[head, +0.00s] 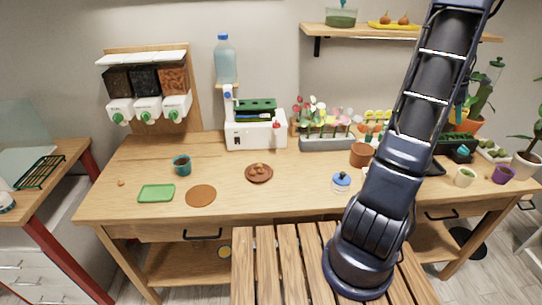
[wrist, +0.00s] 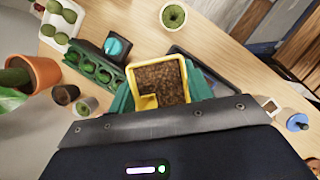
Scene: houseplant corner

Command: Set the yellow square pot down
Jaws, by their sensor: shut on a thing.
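The yellow square pot (wrist: 183,68) is filled with brown soil and shows in the wrist view between the green fingers of my gripper (wrist: 160,92). My gripper is shut on it. A small yellow piece (wrist: 148,102) shows at the pot's near left corner; I cannot tell what it is. The pot is over or near the dark tray (wrist: 198,68) on the table, and I cannot tell whether its base touches anything. In the head view my arm hides the pot and gripper.
The wooden table (head: 300,200) has clear room at the front centre. Close to the pot are a device with a teal knob (wrist: 117,46), a green-celled tray (wrist: 88,68), a pale pot with a green plant (wrist: 173,16) and a terracotta pot (wrist: 44,74). A blue-lidded jar (head: 341,183) stands left of my arm.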

